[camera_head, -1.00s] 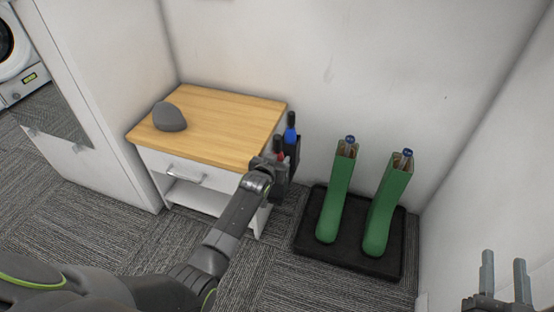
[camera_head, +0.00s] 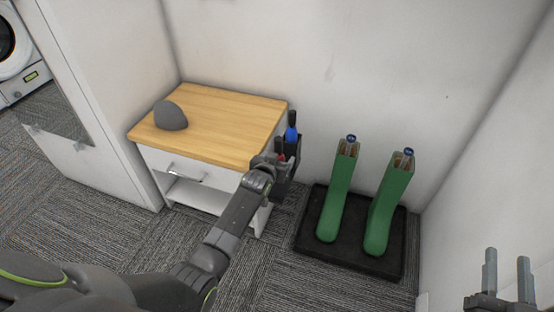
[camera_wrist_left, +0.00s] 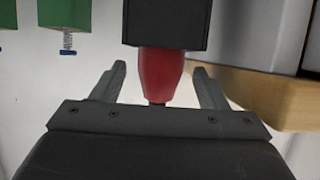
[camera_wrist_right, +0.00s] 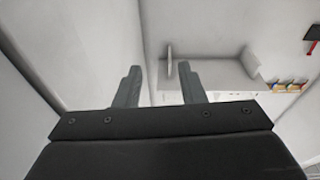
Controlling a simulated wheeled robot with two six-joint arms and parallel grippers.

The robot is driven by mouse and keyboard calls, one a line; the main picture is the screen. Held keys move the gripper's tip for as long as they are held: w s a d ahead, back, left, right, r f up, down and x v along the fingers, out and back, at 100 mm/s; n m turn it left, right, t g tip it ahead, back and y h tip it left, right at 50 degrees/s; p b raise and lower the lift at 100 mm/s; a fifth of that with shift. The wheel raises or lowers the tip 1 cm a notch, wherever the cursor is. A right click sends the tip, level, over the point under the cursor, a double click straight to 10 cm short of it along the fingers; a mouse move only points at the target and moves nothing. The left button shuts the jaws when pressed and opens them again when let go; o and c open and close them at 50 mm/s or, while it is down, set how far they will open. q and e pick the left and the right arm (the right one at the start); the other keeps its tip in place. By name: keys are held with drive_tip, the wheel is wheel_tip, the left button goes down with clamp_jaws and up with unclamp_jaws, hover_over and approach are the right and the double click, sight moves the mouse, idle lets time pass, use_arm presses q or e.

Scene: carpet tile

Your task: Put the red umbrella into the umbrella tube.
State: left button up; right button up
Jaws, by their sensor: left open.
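My left gripper (camera_wrist_left: 160,88) is open, one finger on each side of the red umbrella, with gaps visible. In the head view my left gripper (camera_head: 268,164) covers part of it. My right gripper (camera_head: 507,272) is open and empty at lower right.
The cabinet (camera_head: 225,120) bears a grey rounded object (camera_head: 170,115). White walls close in behind and right; carpet is free in front.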

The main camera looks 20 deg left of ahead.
use_arm(q)
drive_tip(key=p+v, duration=0.6)
drive_tip(key=v, duration=1.1)
drive_tip(key=shift+s+p, duration=0.15)
drive_tip(key=shift+p, duration=0.15)
use_arm(e)
drive_tip(key=s+a+f+g+y, duration=0.1)
drive_tip(key=s+f+g, duration=0.6)
drive_tip(key=f, duration=0.4)
drive_tip(key=s+a+f+m+g+y, duration=0.1)
drive_tip(key=s+f+g, duration=0.7)
drive_tip(key=f, duration=0.3)
drive_tip(key=shift+a+f+g, duration=0.2)
drive_tip(key=shift+f+g, duration=0.15)
drive_tip(key=shift+g, duration=0.55)
